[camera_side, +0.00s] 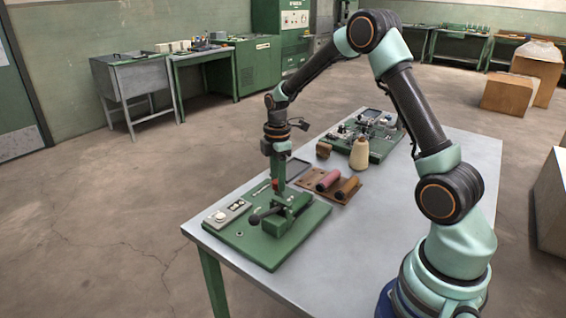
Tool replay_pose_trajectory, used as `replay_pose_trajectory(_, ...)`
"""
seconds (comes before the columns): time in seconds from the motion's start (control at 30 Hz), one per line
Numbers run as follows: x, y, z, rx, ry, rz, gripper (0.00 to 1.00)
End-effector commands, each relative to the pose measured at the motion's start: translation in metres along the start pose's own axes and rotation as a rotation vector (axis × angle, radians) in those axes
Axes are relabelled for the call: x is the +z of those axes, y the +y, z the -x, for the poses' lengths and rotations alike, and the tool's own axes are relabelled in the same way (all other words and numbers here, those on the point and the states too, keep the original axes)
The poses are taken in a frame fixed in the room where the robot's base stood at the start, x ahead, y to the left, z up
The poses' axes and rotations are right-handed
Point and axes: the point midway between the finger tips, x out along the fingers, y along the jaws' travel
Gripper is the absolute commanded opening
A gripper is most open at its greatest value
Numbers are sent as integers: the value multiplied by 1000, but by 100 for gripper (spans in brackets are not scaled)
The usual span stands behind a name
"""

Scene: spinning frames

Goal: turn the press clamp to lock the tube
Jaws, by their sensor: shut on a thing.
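A green press clamp (290,211) stands on a green base plate (262,257) at the near left of the table. A dark lever with a round black knob (255,219) sticks out to its left. My gripper (277,185) points down right over the clamp, shut on a small red part (276,184) at the clamp's top. The fingertips are small and their exact grip is hard to see. I cannot tell whether a tube sits inside the clamp.
A grey control box (228,212) with a white knob sits on the plate's left. A cream thread cone (360,154), a small brown block (323,149) and a second green fixture (382,150) stand farther back. The table (405,210) is bare at the right.

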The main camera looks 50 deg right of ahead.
Motion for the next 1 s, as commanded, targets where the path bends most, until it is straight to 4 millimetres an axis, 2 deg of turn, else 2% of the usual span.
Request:
replay_pose_trajectory(0.5,-2,0,3,0,0,457,0)
replay_pose_trajectory(0.7,-2,0,3,1,0,571,0)
replay_pose_trajectory(1.0,-2,0,3,1,0,653,0)
